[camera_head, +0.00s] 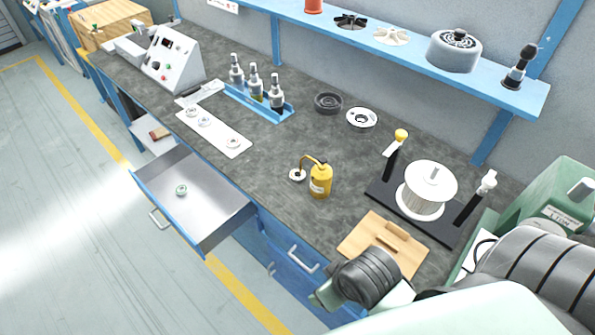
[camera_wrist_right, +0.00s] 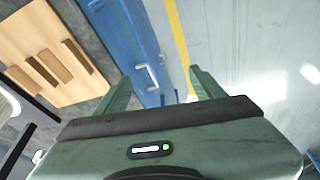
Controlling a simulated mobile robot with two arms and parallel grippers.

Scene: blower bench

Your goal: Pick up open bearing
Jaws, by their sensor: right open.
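Small ring-shaped bearings lie in several places, and I cannot tell from their looks which is the open one. In the head view, several rest in a row on a white strip (camera_head: 215,134) on the bench, including one at its right end (camera_head: 233,142). A greenish ring (camera_head: 181,190) lies alone in the open drawer (camera_head: 222,208). A pale ring (camera_head: 297,175) sits beside the yellow oil can (camera_head: 320,181). My right gripper (camera_wrist_right: 160,88) is open and empty, near the bench's front edge by the wooden board. My left gripper is out of view.
The wooden board (camera_head: 362,244) and a black stand with a white spool (camera_head: 427,190) are close to my right arm. The drawer juts out from the bench front. The middle of the bench is mostly clear.

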